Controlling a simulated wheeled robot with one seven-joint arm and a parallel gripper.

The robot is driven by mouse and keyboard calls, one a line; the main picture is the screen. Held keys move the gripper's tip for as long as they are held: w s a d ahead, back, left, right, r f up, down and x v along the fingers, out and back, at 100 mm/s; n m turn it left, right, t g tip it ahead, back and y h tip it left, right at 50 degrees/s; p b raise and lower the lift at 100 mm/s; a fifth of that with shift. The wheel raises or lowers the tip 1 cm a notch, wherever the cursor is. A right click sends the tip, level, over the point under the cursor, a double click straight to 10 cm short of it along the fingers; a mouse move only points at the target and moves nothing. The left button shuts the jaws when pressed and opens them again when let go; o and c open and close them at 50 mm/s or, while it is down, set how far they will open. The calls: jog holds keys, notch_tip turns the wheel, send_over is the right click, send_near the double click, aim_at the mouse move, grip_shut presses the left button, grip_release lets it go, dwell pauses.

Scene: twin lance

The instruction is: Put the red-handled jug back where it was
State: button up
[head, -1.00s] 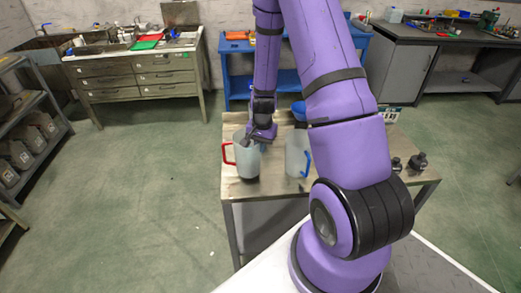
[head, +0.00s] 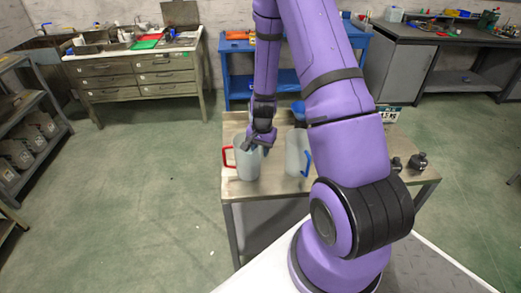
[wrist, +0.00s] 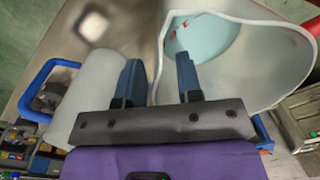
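The red-handled jug (head: 247,165), pale and translucent, stands upright on the table at its left side, with its red handle (head: 228,157) to the left. In the wrist view the jug (wrist: 240,75) is open-mouthed at the right, with pale blue inside. My gripper (head: 262,142) is at the jug's right rim. In the wrist view my gripper (wrist: 160,82) is open, one finger over the jug's mouth and one outside, the rim wall between them with gaps visible. A similar jug with a blue handle (head: 297,158) stands to the right, apart from it.
The wooden-topped table (head: 270,186) has dark small items (head: 418,161) at its right end. A blue object (head: 299,108) stands behind, partly hidden by my arm. A blue workbench (head: 238,88) is beyond. The floor left of the table is clear.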

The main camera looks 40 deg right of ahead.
notch_tip(320, 180, up, 12)
jog(key=s+a+r+n+t, duration=0.1)
jog(key=s+a+r+n, duration=0.3)
jog(key=r, duration=0.5)
jog(key=s+a+r+n+t, duration=0.15)
jog(key=a+r, duration=0.35)
jog(key=r, duration=0.5)
jog(key=s+a+r+n+t, duration=0.1)
jog(key=s+a+r+n, duration=0.2)
jog(key=s+r, duration=0.2)
jog(key=s+a+r+n+t, duration=0.1)
jog(key=s+a+r+n, duration=0.2)
jog(key=s, duration=0.9)
notch_tip(320, 180, up, 3)
jog(key=shift+a+f, duration=0.15)
jog(key=shift+a, duration=0.2)
jog(key=shift+n, duration=0.25)
